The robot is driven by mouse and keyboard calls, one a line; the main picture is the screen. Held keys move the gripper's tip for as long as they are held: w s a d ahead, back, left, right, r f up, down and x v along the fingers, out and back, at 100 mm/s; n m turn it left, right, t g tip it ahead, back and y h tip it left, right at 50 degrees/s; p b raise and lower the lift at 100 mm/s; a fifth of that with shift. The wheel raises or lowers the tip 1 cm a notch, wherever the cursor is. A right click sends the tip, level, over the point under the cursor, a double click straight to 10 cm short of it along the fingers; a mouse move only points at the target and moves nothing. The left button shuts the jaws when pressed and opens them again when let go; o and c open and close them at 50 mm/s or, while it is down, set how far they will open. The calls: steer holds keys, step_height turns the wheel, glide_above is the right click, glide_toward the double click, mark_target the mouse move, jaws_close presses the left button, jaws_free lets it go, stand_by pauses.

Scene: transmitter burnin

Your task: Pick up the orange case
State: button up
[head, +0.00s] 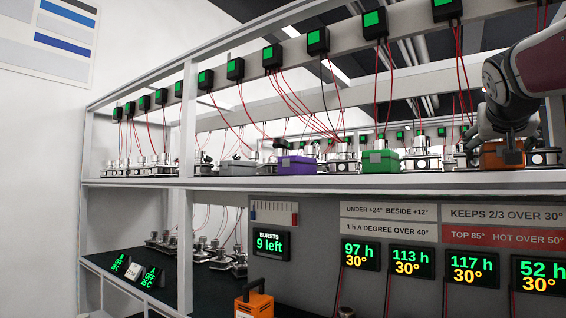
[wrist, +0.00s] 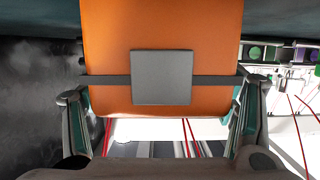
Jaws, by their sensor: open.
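The orange case (head: 502,157) stands on the upper shelf at the right of the head view, partly covered by my arm and gripper. In the wrist view the orange case (wrist: 112,55) fills the upper middle, with a grey band and a square grey plate on its face. My gripper (wrist: 162,90) is open, with one finger at each side of the case. The fingertips are close to its sides; I cannot tell if they touch. In the head view my gripper (head: 500,138) reaches down over the case.
A green case (head: 380,161), a purple case (head: 298,166) and a grey case (head: 238,168) stand along the same shelf (head: 330,183) among metal fixtures. Red wires hang from black boxes above. An orange box with a black handle (head: 254,306) is at the bottom.

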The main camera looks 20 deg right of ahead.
steer(key=c, duration=1.4)
steer(key=shift+r, duration=0.15)
